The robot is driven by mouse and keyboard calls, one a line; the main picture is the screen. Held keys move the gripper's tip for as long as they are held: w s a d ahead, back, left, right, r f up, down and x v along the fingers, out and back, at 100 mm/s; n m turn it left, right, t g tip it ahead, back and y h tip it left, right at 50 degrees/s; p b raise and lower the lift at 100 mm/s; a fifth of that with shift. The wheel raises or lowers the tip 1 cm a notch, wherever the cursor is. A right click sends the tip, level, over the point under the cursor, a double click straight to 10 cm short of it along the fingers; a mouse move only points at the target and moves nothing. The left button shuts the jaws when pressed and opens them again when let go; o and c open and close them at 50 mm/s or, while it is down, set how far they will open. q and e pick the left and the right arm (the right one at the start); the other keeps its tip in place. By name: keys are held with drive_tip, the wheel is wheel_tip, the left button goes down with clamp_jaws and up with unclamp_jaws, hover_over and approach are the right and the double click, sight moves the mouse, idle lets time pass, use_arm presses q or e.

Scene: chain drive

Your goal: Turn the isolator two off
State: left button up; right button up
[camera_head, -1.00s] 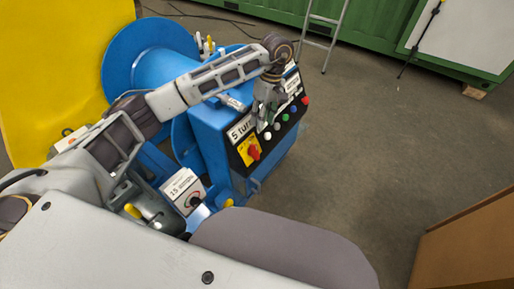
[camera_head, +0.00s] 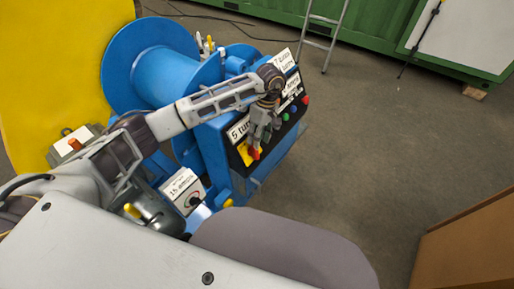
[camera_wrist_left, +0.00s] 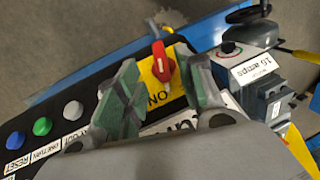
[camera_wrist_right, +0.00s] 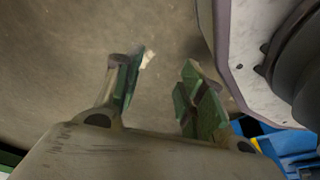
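The red rotary switch (camera_head: 255,153) sits on a yellow plate on the black control panel of the blue machine. In the left wrist view the red handle (camera_wrist_left: 162,61) stands upright from its plate, with "ON" lettering beside it. My left gripper (camera_head: 257,143) is just over this switch. In the left wrist view its green-padded fingers are open on either side of the handle, with gaps showing; I see no contact. My right gripper (camera_wrist_right: 163,68) is open and empty above bare floor in the right wrist view.
White, blue and green buttons (camera_wrist_left: 42,126) line the panel beside the switch. A large blue drum (camera_head: 140,65) stands behind my left arm.

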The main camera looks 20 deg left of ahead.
sight(255, 152)
use_arm(q)
drive_tip(key=shift+x, duration=2.6)
clamp_jaws()
